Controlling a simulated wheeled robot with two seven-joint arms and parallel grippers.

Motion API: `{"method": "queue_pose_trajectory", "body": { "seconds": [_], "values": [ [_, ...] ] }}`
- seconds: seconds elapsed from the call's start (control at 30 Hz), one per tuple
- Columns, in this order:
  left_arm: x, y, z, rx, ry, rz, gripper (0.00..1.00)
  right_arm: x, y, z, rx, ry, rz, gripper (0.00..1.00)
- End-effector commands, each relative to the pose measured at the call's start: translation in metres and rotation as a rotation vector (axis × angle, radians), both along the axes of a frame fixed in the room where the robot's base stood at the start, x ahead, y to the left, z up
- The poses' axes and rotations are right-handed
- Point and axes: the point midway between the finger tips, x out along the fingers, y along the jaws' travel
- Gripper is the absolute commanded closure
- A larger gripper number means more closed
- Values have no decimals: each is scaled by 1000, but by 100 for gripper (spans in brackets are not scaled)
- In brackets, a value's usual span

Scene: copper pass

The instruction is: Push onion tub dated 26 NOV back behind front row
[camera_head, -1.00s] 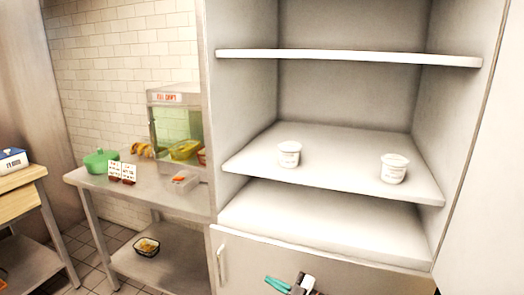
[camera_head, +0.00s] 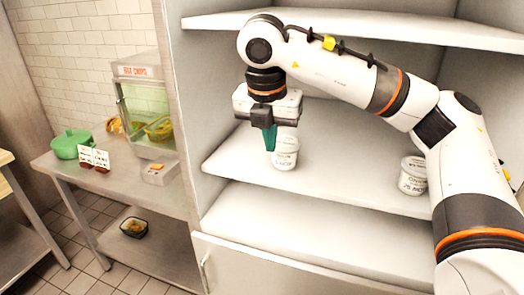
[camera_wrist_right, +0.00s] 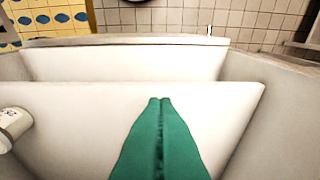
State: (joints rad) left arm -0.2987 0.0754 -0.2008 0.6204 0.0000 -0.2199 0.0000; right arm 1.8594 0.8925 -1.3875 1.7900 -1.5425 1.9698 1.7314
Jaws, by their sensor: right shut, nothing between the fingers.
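Two white lidded tubs stand upright on the middle shelf (camera_head: 340,163). The left tub (camera_head: 287,158) is partly hidden by my right gripper (camera_head: 270,148), and its label is too small to read surely. The right tub (camera_head: 412,178) has a label that seems to read 25 NOV; my arm stands close in front of it. My right gripper is shut and empty, its green fingers pointing down at the left tub's near left side. I cannot tell whether they touch. In the right wrist view, the shut fingers (camera_wrist_right: 160,102) show over the shelf, and a tub (camera_wrist_right: 12,125) is cut by the left edge.
An upper shelf (camera_head: 330,27) runs above my right arm. The cabinet side wall (camera_head: 177,110) stands left of the shelf. A steel table (camera_head: 125,180) at left holds a green pot (camera_head: 70,143) and a glass case (camera_head: 140,100). The lower shelf (camera_head: 290,222) is bare.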

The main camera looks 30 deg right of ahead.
Motion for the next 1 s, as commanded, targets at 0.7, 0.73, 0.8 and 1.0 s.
{"method": "queue_pose_trajectory", "body": {
  "seconds": [0.7, 0.73, 0.8, 1.0],
  "values": [
    [-1, 6, 44, 7, 3, -1, 9, 28, -36, -90, -6, -2, -9, 100],
    [-1, 6, 46, 7, 3, 0, 9, 30, -38, -91, -6, -2, -9, 100],
    [-1, 6, 49, 7, 3, 0, 9, 35, -44, -92, -7, -1, -8, 100],
    [-1, 5, 51, 7, 3, 0, 9, 40, -50, -95, -6, -2, -6, 100]
  ]
}}
